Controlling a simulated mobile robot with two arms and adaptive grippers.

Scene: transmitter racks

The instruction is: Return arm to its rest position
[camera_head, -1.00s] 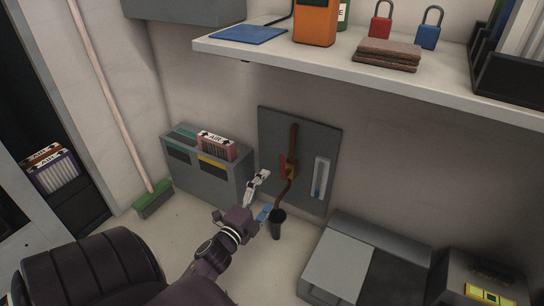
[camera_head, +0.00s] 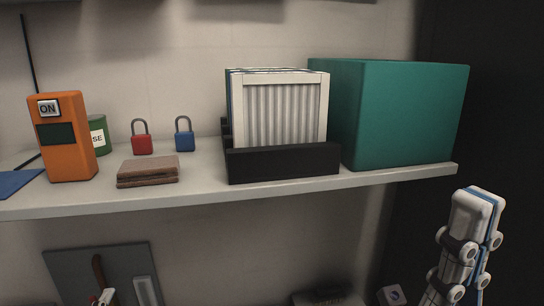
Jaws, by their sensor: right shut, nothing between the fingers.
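My right gripper (camera_head: 480,202) is raised at the right side of the head view, below and to the right of the shelf's right end. Its white and grey fingers point up and are pressed together, with nothing between them. It is apart from the shelf, with a dark area behind it.
The white shelf (camera_head: 205,202) holds an orange meter (camera_head: 66,140), red (camera_head: 141,144) and blue (camera_head: 185,142) padlocks, a brown stack (camera_head: 148,172), a black holder (camera_head: 283,162) with white filters (camera_head: 285,110), and a teal box (camera_head: 405,112). The grey panel (camera_head: 65,270) is below.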

